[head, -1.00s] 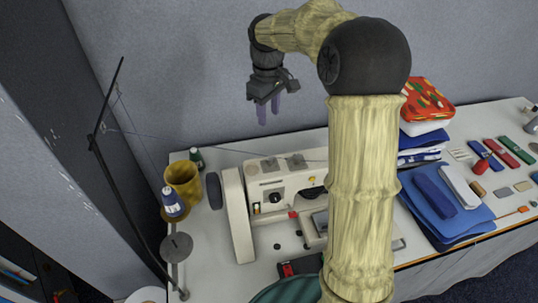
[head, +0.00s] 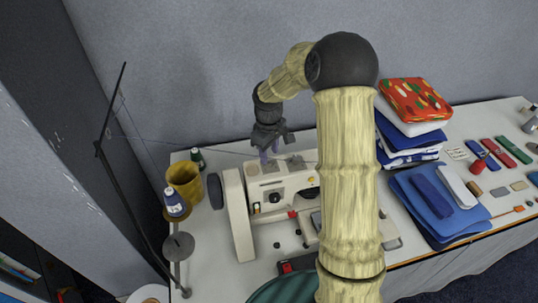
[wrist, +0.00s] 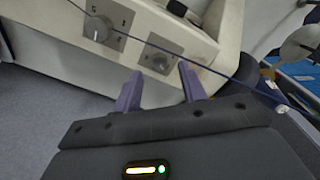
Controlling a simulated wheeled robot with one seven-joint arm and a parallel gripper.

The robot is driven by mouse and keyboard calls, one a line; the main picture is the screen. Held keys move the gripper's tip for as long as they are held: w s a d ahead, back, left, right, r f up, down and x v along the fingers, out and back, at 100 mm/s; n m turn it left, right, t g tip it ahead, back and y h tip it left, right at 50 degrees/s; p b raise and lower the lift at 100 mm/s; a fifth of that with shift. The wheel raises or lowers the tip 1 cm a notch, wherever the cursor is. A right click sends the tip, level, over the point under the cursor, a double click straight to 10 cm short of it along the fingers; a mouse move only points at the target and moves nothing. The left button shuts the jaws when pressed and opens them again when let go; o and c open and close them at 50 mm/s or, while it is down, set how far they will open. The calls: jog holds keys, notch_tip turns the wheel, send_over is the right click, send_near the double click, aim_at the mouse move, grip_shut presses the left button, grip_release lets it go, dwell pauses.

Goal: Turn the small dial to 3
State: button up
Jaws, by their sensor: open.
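The cream sewing machine (head: 238,210) stands on the table, left of my arm. In the wrist view, its top (wrist: 205,45) carries two grey dial plates. The smaller dial (wrist: 160,63) sits between and just beyond my fingertips. A larger round dial (wrist: 97,29) is up and left of it, with marks around it. The marks are too blurred to read, so I cannot tell the small dial's setting. My gripper (head: 269,154) is open and points down just above the machine's top; its two purple fingers also show in the wrist view (wrist: 160,72). I cannot tell whether they touch the dial.
A thread (wrist: 205,68) runs across the wrist view, past the dials. A dark thread stand (head: 110,165), a yellow cup (head: 185,180) and thread spools (head: 174,203) stand left of the machine. Folded blue cloth (head: 440,215) and a cloth stack (head: 408,130) lie to the right.

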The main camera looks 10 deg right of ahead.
aim_at(270, 163)
jog(key=shift+w+f, duration=0.1)
jog(key=shift+f, duration=1.35)
jog(key=shift+d, duration=0.1)
grip_shut()
jog(key=shift+r, duration=0.1)
jog(key=shift+m, duration=0.3)
